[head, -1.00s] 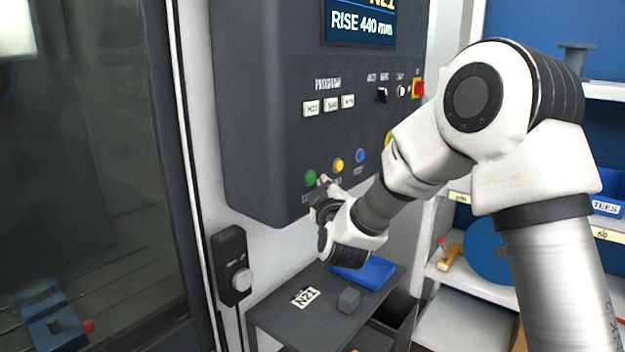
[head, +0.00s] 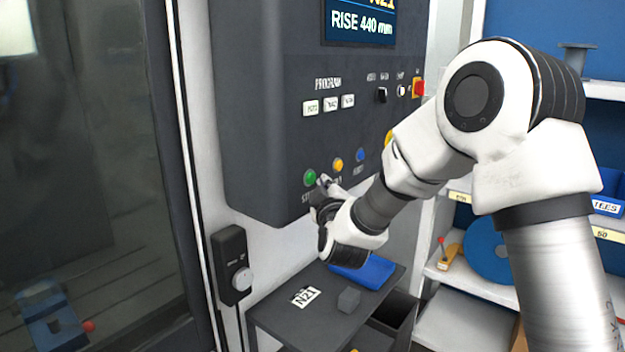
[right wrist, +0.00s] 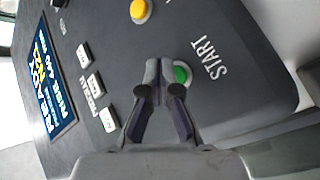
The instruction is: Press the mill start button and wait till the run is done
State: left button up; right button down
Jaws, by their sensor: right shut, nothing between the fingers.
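The green start button (head: 310,178) sits at the lower left of the dark control panel (head: 262,110). In the right wrist view the green button (right wrist: 181,74) lies beside the word START, partly hidden by a fingertip. My right gripper (head: 324,181) is shut and empty, its tips just right of the green button in the head view. In the wrist view the right gripper (right wrist: 162,88) overlaps the button's edge; I cannot tell whether it touches. The screen (head: 362,22) reads RISE 440 mm. My left gripper is not in view.
A yellow button (head: 337,165) and a blue button (head: 361,155) are right of the green one. A red switch (head: 418,88) is farther right. Below stands a grey table (head: 275,320) with a blue tray (head: 368,272) and a grey block (head: 349,299). The mill window (head: 80,150) is at left.

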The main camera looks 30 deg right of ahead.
jog(key=shift+w+a, duration=0.15)
jog(key=shift+w, duration=0.25)
